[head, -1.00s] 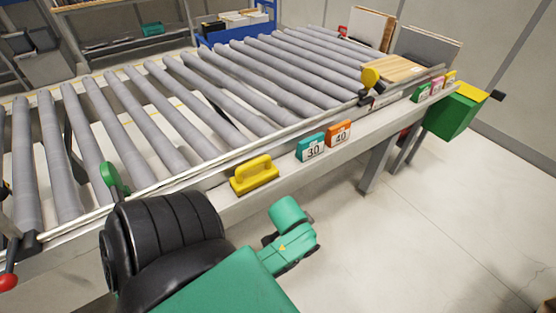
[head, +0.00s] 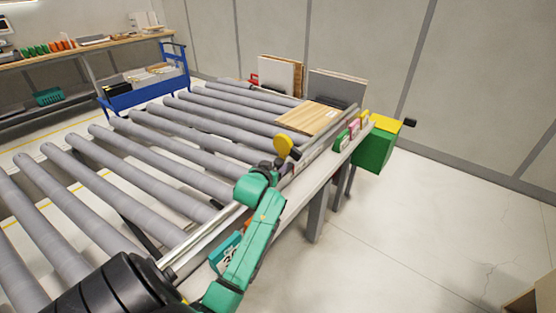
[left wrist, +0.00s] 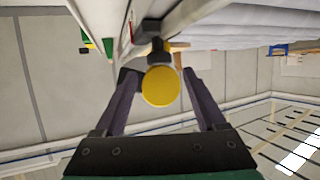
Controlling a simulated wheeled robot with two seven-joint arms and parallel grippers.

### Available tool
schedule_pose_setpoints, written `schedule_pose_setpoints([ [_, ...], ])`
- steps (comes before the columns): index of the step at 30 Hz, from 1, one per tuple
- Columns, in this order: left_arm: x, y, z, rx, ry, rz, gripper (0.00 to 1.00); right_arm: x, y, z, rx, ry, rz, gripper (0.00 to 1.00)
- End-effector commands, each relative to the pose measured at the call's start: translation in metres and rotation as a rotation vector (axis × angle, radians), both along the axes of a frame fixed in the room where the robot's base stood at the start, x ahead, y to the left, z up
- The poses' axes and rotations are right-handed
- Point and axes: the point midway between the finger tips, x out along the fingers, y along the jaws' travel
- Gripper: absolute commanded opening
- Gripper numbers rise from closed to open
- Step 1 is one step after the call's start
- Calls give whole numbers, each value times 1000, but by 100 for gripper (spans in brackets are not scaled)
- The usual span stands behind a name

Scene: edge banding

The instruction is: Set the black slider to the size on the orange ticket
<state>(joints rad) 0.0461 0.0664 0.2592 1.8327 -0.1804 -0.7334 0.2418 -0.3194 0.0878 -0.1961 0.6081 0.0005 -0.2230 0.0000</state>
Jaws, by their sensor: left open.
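The black slider (left wrist: 157,48) carries a round yellow knob (left wrist: 161,87), which also shows at the front rail in the head view (head: 284,146). My left gripper (head: 284,163) is at the slider, coming in from the near end of the rail. In the left wrist view its two dark fingers (left wrist: 160,76) are apart, one on each side of the knob, with nothing clearly gripped. The orange ticket (head: 249,227) is almost wholly hidden behind my left arm, and its number cannot be read now. My right gripper is out of view.
A teal ticket (head: 226,252) stands partly behind my arm. Green (head: 342,140) and pink (head: 354,129) tickets stand farther along the rail, before a green box (head: 374,150). A wooden board (head: 308,117) lies on the rollers beyond the slider.

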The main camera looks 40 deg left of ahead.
Motion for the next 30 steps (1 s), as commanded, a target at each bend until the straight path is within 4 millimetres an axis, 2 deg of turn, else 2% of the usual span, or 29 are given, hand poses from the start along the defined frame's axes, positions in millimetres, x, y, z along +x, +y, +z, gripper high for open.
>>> schedule_pose_setpoints([
  [3,23,10,-9,0,0,0,73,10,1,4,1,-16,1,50],
  [8,41,18,-18,0,0,0,73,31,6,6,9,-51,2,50],
  [17,45,19,-21,-1,1,-1,73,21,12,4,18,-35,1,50],
  [21,45,19,-21,-1,1,-1,19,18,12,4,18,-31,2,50],
  [23,44,19,-21,-1,1,-1,0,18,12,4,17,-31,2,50],
  [30,44,19,-21,0,2,-1,0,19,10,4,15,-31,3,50],
])
